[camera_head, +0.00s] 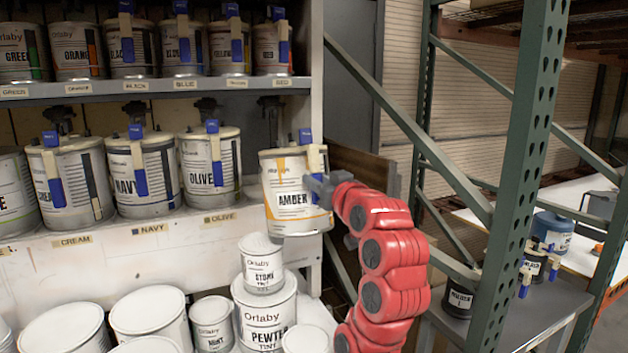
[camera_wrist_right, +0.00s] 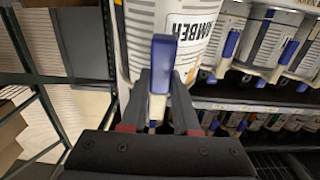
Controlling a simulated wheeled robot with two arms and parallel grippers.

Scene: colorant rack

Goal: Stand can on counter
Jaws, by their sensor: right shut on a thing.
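The AMBER can (camera_head: 283,192) is white with an orange-marked label and a blue-topped beige tap on its side. My right gripper (camera_head: 318,183) is shut on this can at the tap side and holds it upright, at the right end of the middle shelf. Whether its base touches the shelf edge is hard to tell. In the right wrist view the AMBER can (camera_wrist_right: 180,35) shows upside down, with the blue handle (camera_wrist_right: 159,65) between the fingers of my right gripper (camera_wrist_right: 160,95). A grey counter (camera_head: 535,318) stands at the right. My left gripper is not in view.
The rack holds cans on a top shelf (camera_head: 150,91) and a middle shelf (camera_head: 130,238). Several white cans, such as PEWTER (camera_head: 264,315), stand below. A green upright (camera_head: 517,150) stands between the rack and counter. Dark-labelled cans (camera_head: 458,300) stand around the counter.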

